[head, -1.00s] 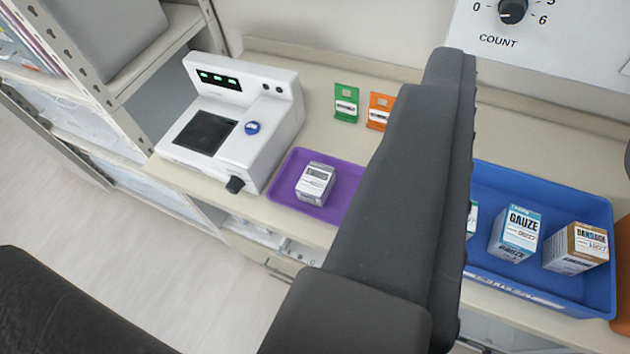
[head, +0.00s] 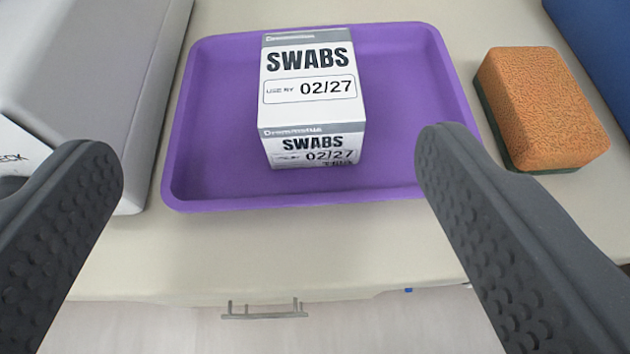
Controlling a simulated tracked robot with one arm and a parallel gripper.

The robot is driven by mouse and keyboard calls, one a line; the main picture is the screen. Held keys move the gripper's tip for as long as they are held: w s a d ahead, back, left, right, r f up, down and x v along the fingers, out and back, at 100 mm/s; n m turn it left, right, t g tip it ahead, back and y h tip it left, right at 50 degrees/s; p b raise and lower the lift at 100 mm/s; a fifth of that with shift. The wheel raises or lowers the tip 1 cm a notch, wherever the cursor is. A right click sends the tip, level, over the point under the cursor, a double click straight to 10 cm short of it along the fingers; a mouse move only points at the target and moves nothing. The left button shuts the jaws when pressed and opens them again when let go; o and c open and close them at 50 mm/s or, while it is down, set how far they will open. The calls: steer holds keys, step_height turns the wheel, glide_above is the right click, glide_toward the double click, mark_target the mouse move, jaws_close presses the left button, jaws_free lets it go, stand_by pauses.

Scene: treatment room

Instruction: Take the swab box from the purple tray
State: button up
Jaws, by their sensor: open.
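The swab box (head: 309,88) is white with a grey band and black "SWABS 02/27" print. It sits upright in the purple tray (head: 410,95), a little left of the tray's middle. My gripper (head: 270,160) is open and empty. Its two dark fingers stand wide apart at the lower left and lower right, with the box between them in the picture and farther ahead. Neither finger appears to touch the box. The box's far side is hidden.
An orange sponge with a green underside (head: 545,105) lies right of the tray. A grey and white device (head: 90,80) stands close on the left. A blue edge (head: 605,45) shows at the upper right. The counter's front edge and a drawer handle (head: 264,310) are below.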

mark_target(308, 134)
steer(key=shift+t+h, duration=0.3)
steer(key=shift+h, duration=0.1)
steer(key=w+f, duration=0.4)
steer(key=w+d+f, duration=0.1)
steer(key=w+f, duration=0.1)
steer(key=f, duration=0.1)
steer(key=shift+w, duration=0.3)
steer(key=shift+w+f, duration=0.35)
steer(key=shift+w, duration=0.05)
steer(key=shift+f+x, duration=0.15)
steer(key=shift+x, duration=0.9)
steer(key=shift+f+x, duration=0.15)
steer(key=shift+x, duration=0.85)
steer(key=shift+s+d, duration=0.1)
steer(key=shift+d, duration=0.05)
steer(key=shift+c, duration=0.3)
steer(key=c, duration=1)
